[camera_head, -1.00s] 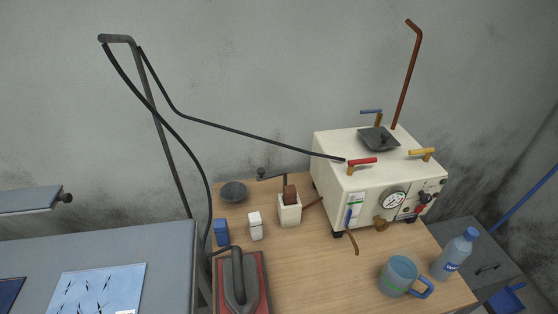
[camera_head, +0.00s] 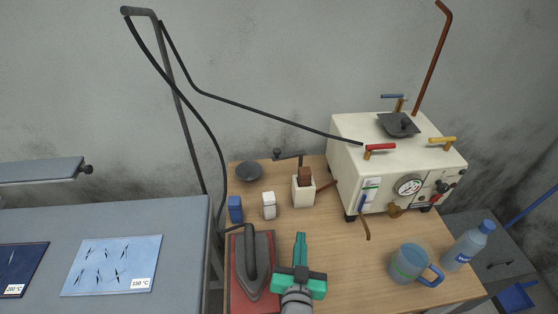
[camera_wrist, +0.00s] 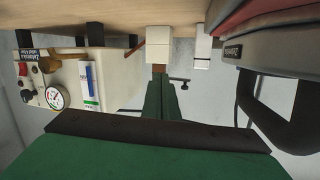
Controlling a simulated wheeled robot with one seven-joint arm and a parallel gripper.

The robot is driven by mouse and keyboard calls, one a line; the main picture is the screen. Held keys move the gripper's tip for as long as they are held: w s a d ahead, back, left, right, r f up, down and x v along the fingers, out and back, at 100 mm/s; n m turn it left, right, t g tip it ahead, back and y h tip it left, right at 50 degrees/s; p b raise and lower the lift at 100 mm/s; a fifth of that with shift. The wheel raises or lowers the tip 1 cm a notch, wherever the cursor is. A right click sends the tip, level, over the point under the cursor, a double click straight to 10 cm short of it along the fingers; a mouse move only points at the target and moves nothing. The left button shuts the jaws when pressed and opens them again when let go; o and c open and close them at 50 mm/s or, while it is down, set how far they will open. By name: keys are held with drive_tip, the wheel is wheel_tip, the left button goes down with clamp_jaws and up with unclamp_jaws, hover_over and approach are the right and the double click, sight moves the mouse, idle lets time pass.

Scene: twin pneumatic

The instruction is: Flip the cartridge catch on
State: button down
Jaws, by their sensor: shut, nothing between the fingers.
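My gripper (camera_head: 300,241) is shut and empty, its green fingers pointing toward the back of the wooden table in the head view. Its fingers also show in the wrist view (camera_wrist: 162,100), where the scene is upside down. A cream machine (camera_head: 343,183) stands at the table's back right, apart from my gripper. It carries a pressure gauge (camera_head: 409,185), a red lever (camera_head: 380,147), a yellow lever (camera_head: 442,140), a blue lever (camera_head: 392,97) and a blue-handled front lever (camera_head: 362,202). Small red and black controls (camera_head: 441,188) sit right of the gauge. I cannot tell which part is the cartridge catch.
An iron (camera_head: 252,270) on a red pad is left of my gripper. A white holder (camera_head: 303,195) with a brown block, a white container (camera_head: 269,206) and a blue one (camera_head: 235,210) stand behind. A mug (camera_head: 408,262) and bottle (camera_head: 468,246) are right. Table between is clear.

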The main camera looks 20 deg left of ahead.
sight(274, 152)
drive_tip(key=w+a+r+n+g+y, duration=0.2)
drive_tip(key=w+a+r+n+y, duration=0.2)
drive_tip(key=w+a+r, duration=0.55)
drive_tip(key=x, duration=0.7)
drive_tip(key=r+x, duration=0.1)
drive_tip(key=x, duration=0.3)
drive_tip(key=shift+w+d, duration=0.1)
drive_tip(key=shift+w, duration=0.3)
drive_tip(key=shift+w+a+t+h, duration=0.15)
drive_tip(key=shift+w+a, duration=0.1)
drive_tip(key=shift+a, duration=0.2)
drive_tip(key=shift+w+a+t+h, duration=0.15)
drive_tip(key=shift+w+a, duration=0.1)
drive_tip(key=shift+a, duration=0.25)
drive_tip(key=shift+d, duration=0.1)
